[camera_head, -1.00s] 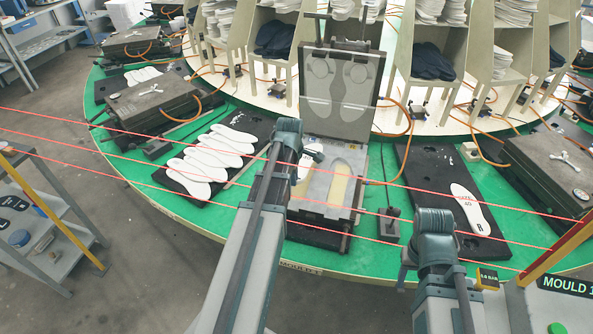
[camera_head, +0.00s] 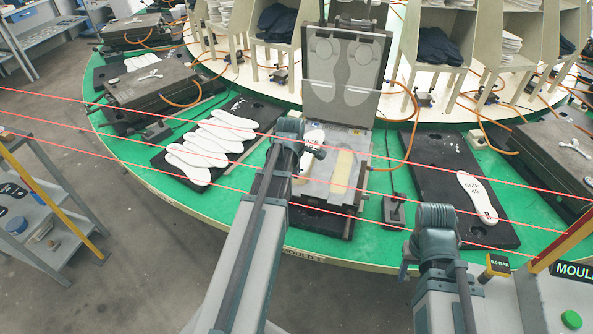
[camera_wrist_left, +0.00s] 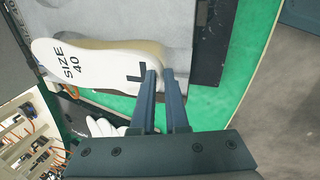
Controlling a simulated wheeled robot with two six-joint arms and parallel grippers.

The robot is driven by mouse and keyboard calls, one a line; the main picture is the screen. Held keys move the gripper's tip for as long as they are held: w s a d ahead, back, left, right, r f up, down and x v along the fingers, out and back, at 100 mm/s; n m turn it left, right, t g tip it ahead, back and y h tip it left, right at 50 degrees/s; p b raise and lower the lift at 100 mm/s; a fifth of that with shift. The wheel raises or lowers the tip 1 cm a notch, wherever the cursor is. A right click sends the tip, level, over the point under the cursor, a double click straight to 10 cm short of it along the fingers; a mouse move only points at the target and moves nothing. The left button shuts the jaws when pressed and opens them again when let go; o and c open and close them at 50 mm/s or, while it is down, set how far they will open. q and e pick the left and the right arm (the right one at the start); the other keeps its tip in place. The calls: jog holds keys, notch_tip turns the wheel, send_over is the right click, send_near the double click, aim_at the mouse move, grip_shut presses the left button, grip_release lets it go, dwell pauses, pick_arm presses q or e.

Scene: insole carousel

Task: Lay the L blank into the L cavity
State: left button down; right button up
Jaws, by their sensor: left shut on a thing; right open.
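The white L blank (camera_head: 314,138) lies over the left cavity of the open mould (camera_head: 325,187) in the head view, largely behind my left gripper (camera_head: 318,152). The left wrist view shows the blank (camera_wrist_left: 90,65) with "SIZE 40" and an L mark, and my left gripper (camera_wrist_left: 162,72) shut on its edge near the L. A yellowish strip of the L cavity (camera_wrist_left: 153,47) shows beside the blank, which is not lined up with it. Whether the blank touches the mould is unclear. My right gripper (camera_head: 405,262) is open and empty, its fingers partly hidden.
The right cavity (camera_head: 344,170) shows yellowish and bare. The mould lid (camera_head: 345,75) stands raised behind. An R blank (camera_head: 478,195) lies on a black board (camera_head: 430,165) at right. Several white insoles (camera_head: 215,138) lie on a board at left. Red lines cross the view.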

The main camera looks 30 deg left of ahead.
pick_arm(q)
jog(key=shift+f+b, duration=2.45)
jog(key=shift+f, duration=0.3)
jog(key=c, duration=0.8)
grip_release()
jog(key=shift+c, duration=0.2)
jog(key=p+v, duration=1.3)
jog(key=shift+r, duration=0.35)
jog(key=shift+s+d, duration=0.1)
